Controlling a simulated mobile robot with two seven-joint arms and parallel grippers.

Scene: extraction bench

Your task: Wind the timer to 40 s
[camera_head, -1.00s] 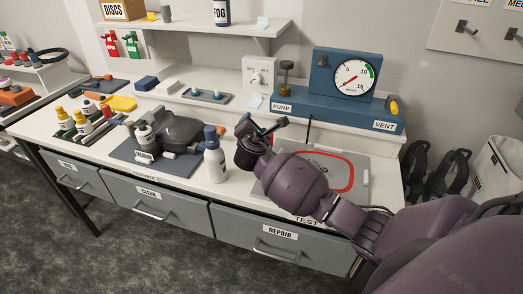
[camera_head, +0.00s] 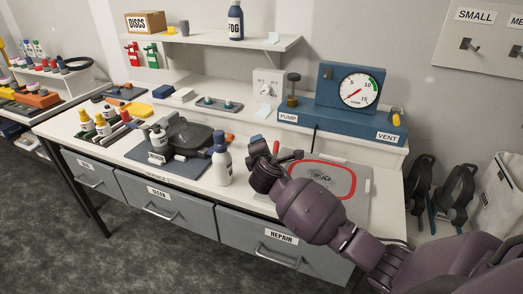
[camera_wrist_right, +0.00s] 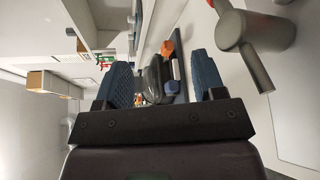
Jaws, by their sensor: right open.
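The timer appears to be the pale box with a round dial knob (camera_head: 268,83), standing on the raised back ledge of the bench, left of the blue pump unit. Its markings are too small to read. My right gripper (camera_head: 277,157) is over the front part of the bench, right of the white bottle and clearly short of the timer. In the right wrist view its two blue-padded fingers (camera_wrist_right: 162,80) are apart, with nothing held between them. My left gripper is not in view.
The white bottle with a blue cap (camera_head: 222,163) stands close left of the right gripper. The blue pump unit with a gauge (camera_head: 340,112) is behind it. A red-outlined mat (camera_head: 345,192) lies to its right. A shelf (camera_head: 222,46) overhangs the ledge.

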